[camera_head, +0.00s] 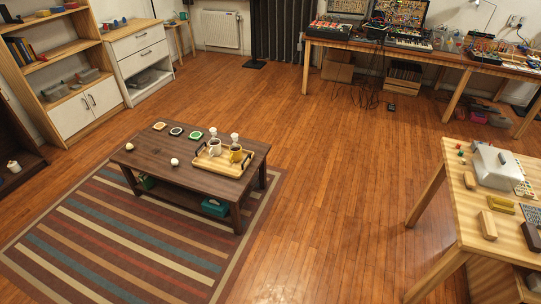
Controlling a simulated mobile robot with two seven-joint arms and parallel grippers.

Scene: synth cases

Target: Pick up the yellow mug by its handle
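The yellow mug (235,154) stands on a light wooden tray (214,168) on the dark low table (150,155). It is small in the view, and I cannot tell which way its handle points. A pale mug (214,149) stands close to its left on the same tray. White-topped items show just behind both mugs. The tray has dark handles at its ends. Neither of my grippers is in view.
A light wooden table (467,215) stands at the right. Wooden floor (330,170) between is clear.

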